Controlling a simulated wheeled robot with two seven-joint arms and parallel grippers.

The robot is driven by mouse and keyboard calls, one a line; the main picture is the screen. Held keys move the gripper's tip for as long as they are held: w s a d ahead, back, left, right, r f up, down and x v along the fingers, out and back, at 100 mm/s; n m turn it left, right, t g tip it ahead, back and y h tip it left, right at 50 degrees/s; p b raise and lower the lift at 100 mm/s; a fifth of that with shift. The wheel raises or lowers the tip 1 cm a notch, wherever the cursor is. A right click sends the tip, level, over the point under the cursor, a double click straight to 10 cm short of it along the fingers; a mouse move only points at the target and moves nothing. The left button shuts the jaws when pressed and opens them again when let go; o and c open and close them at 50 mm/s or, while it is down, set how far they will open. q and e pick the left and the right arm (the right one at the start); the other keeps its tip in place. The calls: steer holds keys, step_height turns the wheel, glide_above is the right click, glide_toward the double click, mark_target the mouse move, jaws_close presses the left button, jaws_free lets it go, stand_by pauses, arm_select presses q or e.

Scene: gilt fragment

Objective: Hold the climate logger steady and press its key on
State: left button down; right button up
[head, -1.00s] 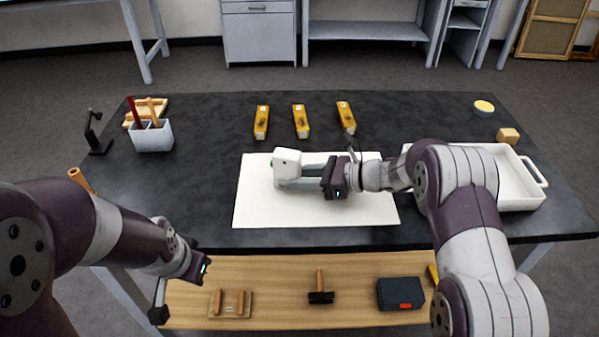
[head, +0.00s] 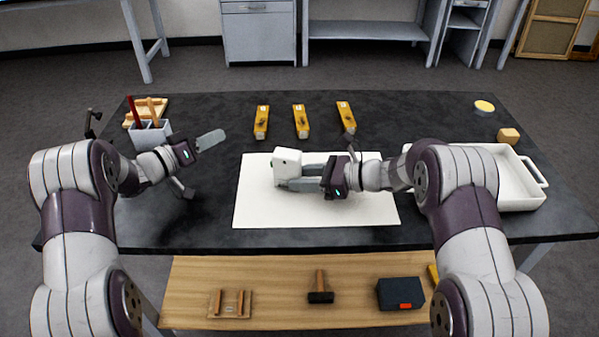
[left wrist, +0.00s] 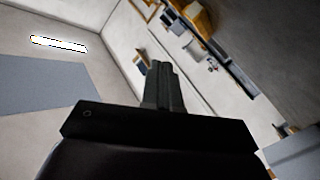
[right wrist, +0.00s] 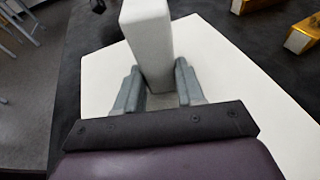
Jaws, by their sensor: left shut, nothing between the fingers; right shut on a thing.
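The climate logger (head: 286,160) is a small white box standing at the left part of the white sheet (head: 350,212). My right gripper (head: 300,172) is shut on it from the right, and the logger (right wrist: 147,40) rises between its fingers (right wrist: 157,90) in the right wrist view. A small dark mark shows on the logger's front face; I cannot tell whether it is the key. My left gripper (head: 211,140) is shut and empty, raised above the table left of the sheet, apart from the logger. In the left wrist view its closed fingers (left wrist: 162,85) point toward the room.
A pen holder (head: 143,137) stands behind my left forearm. A white tray (head: 519,185) is at the right, with a wooden block (head: 508,135) nearby. A lower shelf (head: 270,275) holds tools. Bare table lies left of the sheet.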

arm_select(q)
steer(key=s+f+g+h, duration=0.1)
steer(key=s+d+f+g+h, duration=0.1)
steer(key=g, duration=0.1)
steer(key=shift+s+f+g, duration=0.15)
steer(key=shift+f+g, duration=0.15)
steer(key=shift+f, duration=0.1)
steer(key=s+d, duration=0.1)
steer(key=d, duration=0.4)
steer(key=s+d, duration=0.1)
steer(key=d, duration=0.2)
steer(key=shift+s+d, duration=0.15)
steer(key=shift+s, duration=0.15)
arm_select(e)
steer(key=shift+s, duration=0.1)
stand_by(1.0)
arm_select(q)
steer(key=shift+s+d, duration=0.1)
steer(key=shift+d, duration=0.3)
steer(key=shift+s+d, duration=0.1)
steer(key=shift+d, duration=0.2)
stand_by(0.4)
steer(key=shift+w+a, duration=0.25)
steer(key=shift+a, duration=0.5)
